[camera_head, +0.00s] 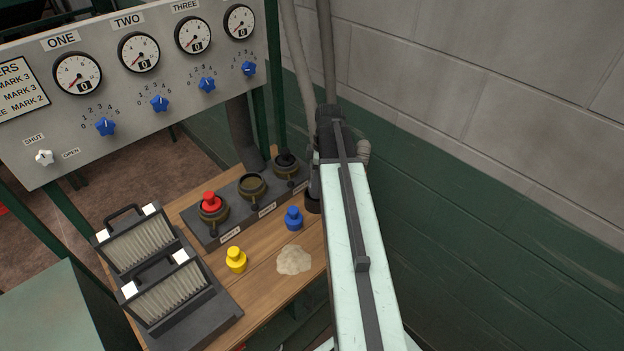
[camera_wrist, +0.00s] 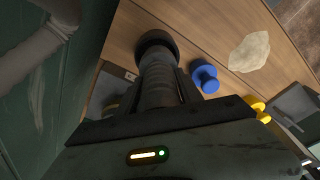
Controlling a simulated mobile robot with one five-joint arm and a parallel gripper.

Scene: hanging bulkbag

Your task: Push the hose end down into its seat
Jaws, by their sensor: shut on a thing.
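My gripper (camera_head: 316,182) is shut around a dark hose, seen in the wrist view (camera_wrist: 160,85). The hose end (camera_wrist: 156,42) has a black collar and points away from my wrist, over the wooden bench. In the head view the hose end (camera_head: 313,204) shows low beside my arm, right of the socket block. The socket block (camera_head: 262,212) holds a row of round seats: a left one with a red plug (camera_head: 211,201), an open middle seat (camera_head: 252,187) and a dark right seat (camera_head: 287,164). The hose end is apart from these seats.
A blue plug (camera_head: 293,218), a yellow plug (camera_head: 236,260) and a pale powder heap (camera_head: 294,261) are on the bench (camera_head: 262,287). Two pleated filters (camera_head: 150,262) stand at left. A gauge panel (camera_head: 120,85) is behind; a wall (camera_head: 500,150) is right.

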